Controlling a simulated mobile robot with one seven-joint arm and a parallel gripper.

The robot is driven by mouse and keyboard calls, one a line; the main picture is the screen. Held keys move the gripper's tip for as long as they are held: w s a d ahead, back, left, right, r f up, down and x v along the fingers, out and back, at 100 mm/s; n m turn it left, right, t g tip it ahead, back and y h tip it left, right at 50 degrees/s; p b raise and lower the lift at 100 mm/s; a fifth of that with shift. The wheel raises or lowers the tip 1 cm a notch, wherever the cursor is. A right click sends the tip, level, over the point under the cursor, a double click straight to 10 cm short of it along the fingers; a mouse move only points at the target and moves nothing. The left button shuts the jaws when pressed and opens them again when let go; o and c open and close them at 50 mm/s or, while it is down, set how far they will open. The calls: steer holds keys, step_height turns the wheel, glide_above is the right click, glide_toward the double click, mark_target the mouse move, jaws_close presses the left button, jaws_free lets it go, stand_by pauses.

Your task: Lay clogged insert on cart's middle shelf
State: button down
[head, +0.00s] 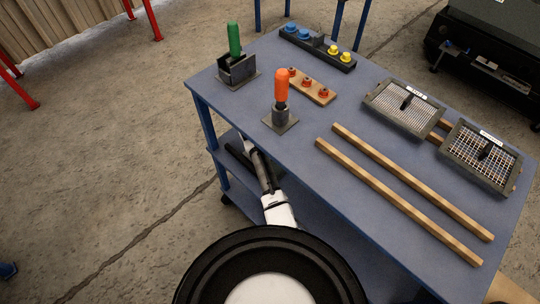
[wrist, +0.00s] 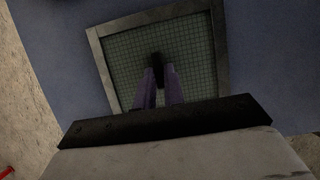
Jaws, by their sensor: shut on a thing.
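The clogged insert (wrist: 122,70) is a square grey-framed panel with a fine, dull green mesh and a dark handle in its middle. My gripper (wrist: 159,80) is shut on that handle in the wrist view. Blue shelf surface (wrist: 60,60) shows around the frame; I cannot tell whether the insert touches it or is just above it. In the head view my arm reaches in under the top of the blue cart (head: 300,135), at the level of the middle shelf (head: 215,155). The cart top hides most of the insert and my fingertips there.
The cart top carries two other mesh inserts (head: 383,110) (head: 462,159), two wooden rails (head: 400,201), a green-handled tool (head: 234,40) in a holder, an orange-handled tool (head: 281,85) on a stand, and racks of coloured knobs (head: 317,48). A cart leg (head: 205,125) stands near my arm.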

stand_by(0.3)
steer(key=c, duration=1.5)
jaws_free()
steer(key=shift+f, duration=0.15)
steer(key=shift+r, duration=0.25)
steer(key=shift+v, duration=1.2)
steer(key=s+a, duration=0.4)
steer(key=s+a+b, duration=0.1)
steer(key=s+a, duration=0.3)
steer(key=shift+s+a+r, duration=0.2)
steer(key=shift+s+a, duration=0.1)
